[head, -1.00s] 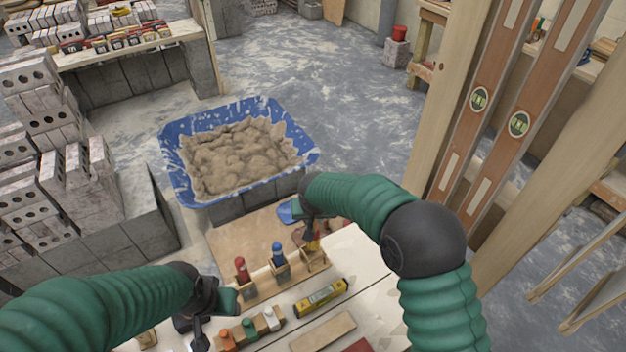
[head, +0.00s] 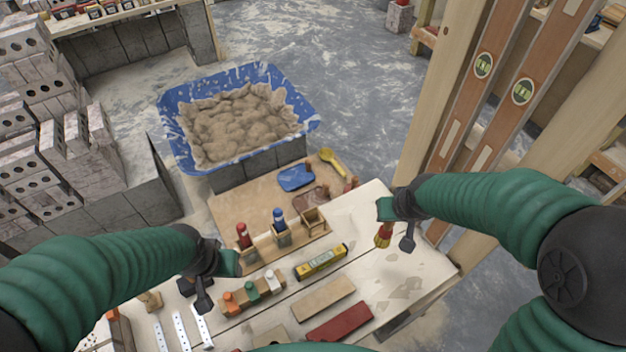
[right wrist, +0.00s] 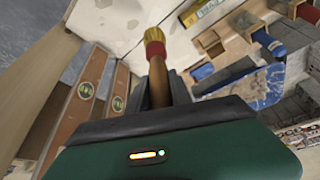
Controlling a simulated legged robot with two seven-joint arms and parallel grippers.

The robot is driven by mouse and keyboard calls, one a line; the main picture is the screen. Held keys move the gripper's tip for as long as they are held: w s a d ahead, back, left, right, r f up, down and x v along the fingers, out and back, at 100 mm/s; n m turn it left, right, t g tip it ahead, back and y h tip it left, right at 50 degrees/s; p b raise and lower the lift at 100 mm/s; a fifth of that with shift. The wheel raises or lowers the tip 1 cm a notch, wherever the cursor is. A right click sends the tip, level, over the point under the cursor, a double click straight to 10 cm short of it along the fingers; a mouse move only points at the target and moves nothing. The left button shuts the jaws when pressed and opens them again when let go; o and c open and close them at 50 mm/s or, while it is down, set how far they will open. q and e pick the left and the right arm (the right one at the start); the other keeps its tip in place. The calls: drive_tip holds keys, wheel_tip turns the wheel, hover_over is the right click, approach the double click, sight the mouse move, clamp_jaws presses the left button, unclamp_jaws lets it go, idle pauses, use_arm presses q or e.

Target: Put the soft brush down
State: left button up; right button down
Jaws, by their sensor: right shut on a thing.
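The soft brush (head: 383,236), with a red band and yellow bristles, hangs bristles down from my right gripper (head: 397,230), over the right part of the pale worktable (head: 365,262). In the right wrist view the brush (right wrist: 156,72) shows its brown handle between the jaws. I cannot tell whether the bristles touch the table. A wooden rack (head: 268,253) holds a red-handled tool (head: 243,236) and a blue-handled tool (head: 279,220); its right slot (head: 314,221) looks empty. My left gripper (head: 196,297) is open and empty over the table's left side.
A yellow level (head: 321,262), a wooden strip (head: 323,299) and a red strip (head: 340,321) lie mid-table. A block with colored pegs (head: 252,292) is left of them. A blue mortar tub (head: 170,140) stands behind. Upright posts (head: 440,130) rise at right. The table around the brush is clear.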

drive_tip(key=w+a+f+n+y, duration=0.1)
drive_tip(key=w+a+f+n, duration=0.15)
drive_tip(key=w+a, duration=0.55)
drive_tip(key=w+a+f+n+y, duration=0.1)
drive_tip(key=w+a+f+n, duration=0.15)
drive_tip(key=w+a, duration=0.6)
wheel_tip(320, 180, down, 10)
drive_tip(key=s+a, duration=0.2)
drive_tip(key=s, duration=0.1)
drive_tip(key=shift+a+f, duration=0.15)
drive_tip(key=shift+f, duration=0.05)
drive_tip(key=shift+f+b, duration=0.1)
drive_tip(key=shift+b, duration=0.25)
drive_tip(key=c, duration=1.2)
unclamp_jaws()
drive_tip(key=shift+o, duration=0.2)
